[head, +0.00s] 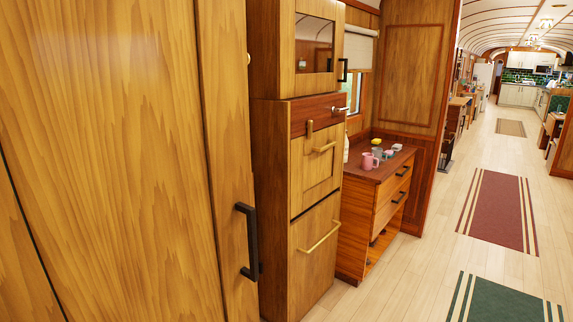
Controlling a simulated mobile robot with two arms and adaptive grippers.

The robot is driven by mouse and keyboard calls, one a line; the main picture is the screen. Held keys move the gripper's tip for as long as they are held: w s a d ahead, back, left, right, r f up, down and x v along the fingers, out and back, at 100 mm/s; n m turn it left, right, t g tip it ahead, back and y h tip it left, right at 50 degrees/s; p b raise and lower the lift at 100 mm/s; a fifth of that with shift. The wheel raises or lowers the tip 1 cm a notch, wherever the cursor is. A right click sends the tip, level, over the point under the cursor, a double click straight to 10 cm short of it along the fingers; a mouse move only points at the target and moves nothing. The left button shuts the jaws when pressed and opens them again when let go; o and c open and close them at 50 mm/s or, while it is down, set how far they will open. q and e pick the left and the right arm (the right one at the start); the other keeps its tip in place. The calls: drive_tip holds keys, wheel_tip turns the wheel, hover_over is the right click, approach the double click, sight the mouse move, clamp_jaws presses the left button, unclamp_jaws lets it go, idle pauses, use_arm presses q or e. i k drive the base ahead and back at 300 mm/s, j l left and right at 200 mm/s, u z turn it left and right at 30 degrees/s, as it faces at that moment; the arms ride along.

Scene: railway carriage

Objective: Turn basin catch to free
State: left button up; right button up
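A tall wooden cabinet (271,160) stands in the middle of the head view. Its upper front panel (311,170) is closed and flush, with a brass bar handle (324,148). A small brass catch (310,127) sits upright at the top edge of this panel, across the seam with the red-brown strip above. I take this panel to be the basin front; no basin itself shows. Neither of my grippers is in view.
A large wooden door with a black handle (247,241) fills the near left. Right of the cabinet, a low drawer unit (381,200) holds a pink mug (370,161) and small items. The aisle floor (420,270) is clear, with a red rug (500,215) and a green rug (505,300).

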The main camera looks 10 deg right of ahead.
sight(309, 127)
drive_tip(key=i+l, duration=1.1)
drive_tip(key=l, duration=0.2)
